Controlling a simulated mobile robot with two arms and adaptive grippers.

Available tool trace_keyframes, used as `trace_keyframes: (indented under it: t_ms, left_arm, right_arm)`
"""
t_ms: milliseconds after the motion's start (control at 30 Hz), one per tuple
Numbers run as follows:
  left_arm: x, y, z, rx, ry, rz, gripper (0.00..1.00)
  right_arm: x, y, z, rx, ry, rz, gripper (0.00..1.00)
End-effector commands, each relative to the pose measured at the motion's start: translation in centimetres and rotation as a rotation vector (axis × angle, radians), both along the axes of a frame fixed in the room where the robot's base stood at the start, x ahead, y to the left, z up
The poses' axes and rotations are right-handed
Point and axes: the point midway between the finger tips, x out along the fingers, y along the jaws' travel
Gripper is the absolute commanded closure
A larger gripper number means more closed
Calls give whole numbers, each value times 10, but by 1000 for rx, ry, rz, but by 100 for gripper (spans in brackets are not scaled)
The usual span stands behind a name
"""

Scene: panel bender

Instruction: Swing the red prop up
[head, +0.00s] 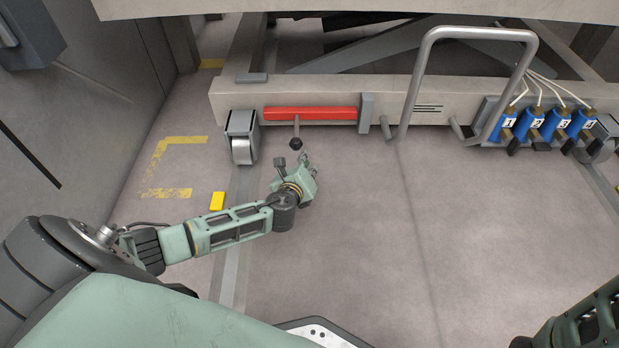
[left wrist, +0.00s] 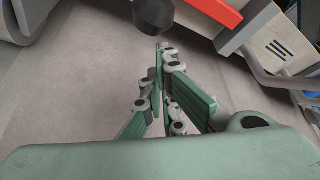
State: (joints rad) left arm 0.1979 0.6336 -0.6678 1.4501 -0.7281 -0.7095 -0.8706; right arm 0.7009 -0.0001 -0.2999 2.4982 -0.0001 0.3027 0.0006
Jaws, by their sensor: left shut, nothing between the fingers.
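The red prop (head: 310,113) lies level along the front of the machine's low beam, and part of it shows in the left wrist view (left wrist: 214,10). A short stem with a black knob (head: 296,144) hangs from it; the dark knob also shows in the left wrist view (left wrist: 153,13). My left gripper (head: 293,160) is just below the knob in the head view. In the left wrist view its green fingers (left wrist: 162,50) are shut with nothing between them, and the knob is beyond the tips, apart from them. My right gripper is not in view; only part of the right arm shows.
A caster wheel (head: 242,138) stands left of the prop, and a grey bracket (head: 366,112) is at its right end. A bent tube handle (head: 415,85) and blue numbered valves (head: 550,124) are further right. A yellow block (head: 217,201) lies on the floor. The floor in front is clear.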

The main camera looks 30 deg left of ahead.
Motion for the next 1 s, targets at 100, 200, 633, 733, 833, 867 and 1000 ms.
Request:
trace_keyframes:
  t_ms: [100,200,633,733,833,867,1000]
  left_arm:
    - [-2,4,4,2,3,0,100]
    - [-3,5,7,2,3,0,100]
    - [-3,5,10,6,7,0,100]
    - [-3,5,14,19,15,0,100]
    - [-4,5,17,36,25,-1,100]
    - [-4,5,16,38,27,-1,100]
    - [-4,6,18,48,32,0,100]
  right_arm:
    - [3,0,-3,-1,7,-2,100]
    - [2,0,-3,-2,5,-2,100]
    - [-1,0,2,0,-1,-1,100]
    - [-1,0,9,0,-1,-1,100]
    - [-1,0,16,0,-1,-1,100]
    - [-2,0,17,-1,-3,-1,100]
    - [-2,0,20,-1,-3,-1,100]
